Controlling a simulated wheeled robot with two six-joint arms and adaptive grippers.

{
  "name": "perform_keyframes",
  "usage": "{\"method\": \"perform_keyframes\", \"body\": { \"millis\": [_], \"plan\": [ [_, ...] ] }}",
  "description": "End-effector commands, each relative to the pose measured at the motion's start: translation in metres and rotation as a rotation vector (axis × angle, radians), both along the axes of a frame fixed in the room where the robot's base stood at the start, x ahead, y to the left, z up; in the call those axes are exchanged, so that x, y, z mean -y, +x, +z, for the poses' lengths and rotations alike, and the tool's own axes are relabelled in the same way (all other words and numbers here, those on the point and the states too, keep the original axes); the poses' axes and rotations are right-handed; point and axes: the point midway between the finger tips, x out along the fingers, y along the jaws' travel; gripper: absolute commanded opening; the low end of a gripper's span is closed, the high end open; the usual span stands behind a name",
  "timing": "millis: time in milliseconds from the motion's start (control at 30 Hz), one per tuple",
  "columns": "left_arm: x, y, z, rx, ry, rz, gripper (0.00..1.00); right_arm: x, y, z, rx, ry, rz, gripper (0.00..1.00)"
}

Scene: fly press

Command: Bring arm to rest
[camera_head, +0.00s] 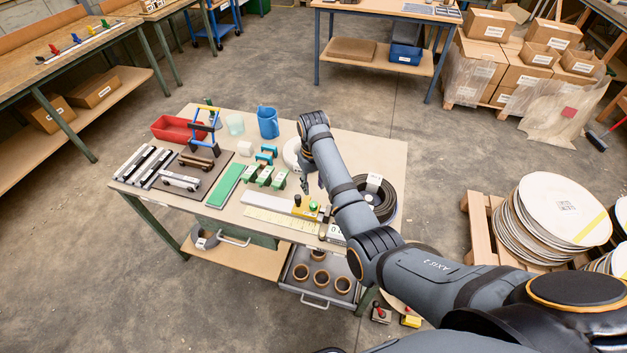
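My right arm (350,208) reaches in from the lower right over the workbench. Its gripper (305,184) points down above the right half of the bench top, close to a white round object (292,154) that it partly hides. The fingers are small and dark, and I cannot tell whether they are apart or holding anything. My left gripper is not in view.
The workbench (385,150) holds a red bin (178,129), a blue jug (267,122), green blocks (265,176) and a black coil (378,198). An open drawer (325,298) holds several rings. Stacked discs (548,215) stand right. Floor at left is clear.

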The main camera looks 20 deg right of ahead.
Motion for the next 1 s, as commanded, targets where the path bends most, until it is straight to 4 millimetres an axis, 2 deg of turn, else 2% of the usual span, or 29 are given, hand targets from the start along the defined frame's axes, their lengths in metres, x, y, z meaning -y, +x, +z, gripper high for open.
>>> {"method": "perform_keyframes", "body": {
  "millis": [100,200,733,867,1000],
  "plan": [
    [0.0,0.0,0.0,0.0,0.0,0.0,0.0,0.0,0.001,0.016,0.002,0.0,0.0,0.37],
    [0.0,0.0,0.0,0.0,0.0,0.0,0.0,0.0,0.0,0.021,0.0,0.0,0.0,0.37],
    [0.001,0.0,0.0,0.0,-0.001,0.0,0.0,0.002,-0.003,0.018,0.002,-0.001,-0.004,0.37],
    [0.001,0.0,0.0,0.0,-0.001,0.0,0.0,0.019,-0.03,-0.009,0.031,-0.006,-0.042,0.37],
    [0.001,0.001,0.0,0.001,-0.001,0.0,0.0,0.049,-0.095,-0.042,0.11,-0.032,-0.098,0.37]
  ]
}}
